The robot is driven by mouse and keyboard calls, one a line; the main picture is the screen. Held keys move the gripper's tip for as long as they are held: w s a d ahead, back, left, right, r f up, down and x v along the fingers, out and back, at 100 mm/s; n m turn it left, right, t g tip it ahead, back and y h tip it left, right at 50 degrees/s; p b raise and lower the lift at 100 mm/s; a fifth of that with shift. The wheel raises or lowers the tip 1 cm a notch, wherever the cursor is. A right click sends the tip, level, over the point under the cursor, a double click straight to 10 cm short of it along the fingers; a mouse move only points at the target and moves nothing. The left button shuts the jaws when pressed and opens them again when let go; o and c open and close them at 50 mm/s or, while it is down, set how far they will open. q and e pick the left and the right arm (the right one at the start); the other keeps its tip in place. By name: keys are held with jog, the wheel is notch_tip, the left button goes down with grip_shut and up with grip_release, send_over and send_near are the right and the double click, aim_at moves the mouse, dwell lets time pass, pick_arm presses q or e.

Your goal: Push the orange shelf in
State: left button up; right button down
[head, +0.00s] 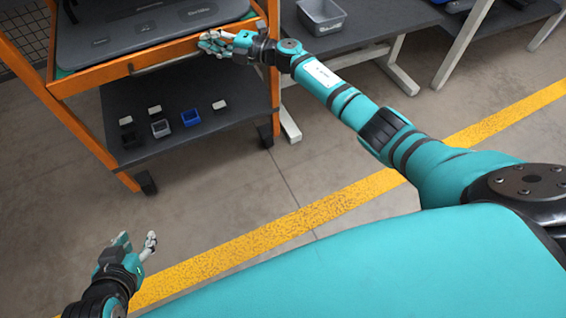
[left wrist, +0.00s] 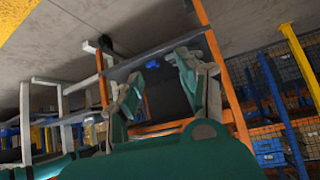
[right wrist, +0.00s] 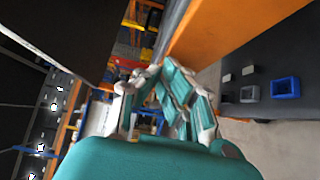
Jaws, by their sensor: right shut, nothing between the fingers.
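The orange shelf (head: 100,77) is at the top left of the head view, with a dark case (head: 150,28) on it. A handle bar runs along its front. My right gripper (head: 208,42) is shut and empty at the shelf's front edge, near its right end; I cannot tell whether it touches. In the right wrist view its fingers (right wrist: 160,78) are together beside an orange panel (right wrist: 235,28). My left gripper (head: 138,243) is open and empty above the floor, well apart from the shelf. Its fingers also stand apart in the left wrist view (left wrist: 157,75).
A dark lower shelf (head: 190,90) holds several small bins, one of them blue (head: 190,117). A grey bin (head: 321,16) stands on a dark table (head: 370,22) to the right. A yellow line (head: 290,228) crosses the open floor before the rack.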

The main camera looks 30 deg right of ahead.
pick_arm(q)
jog(key=shift+w+d+r, duration=0.15)
jog(key=shift+w+r, duration=0.05)
jog(key=shift+w, duration=0.15)
pick_arm(e)
jog(key=shift+w+d+r, duration=0.1)
jog(key=shift+w+r, duration=0.15)
jog(key=shift+w, duration=0.05)
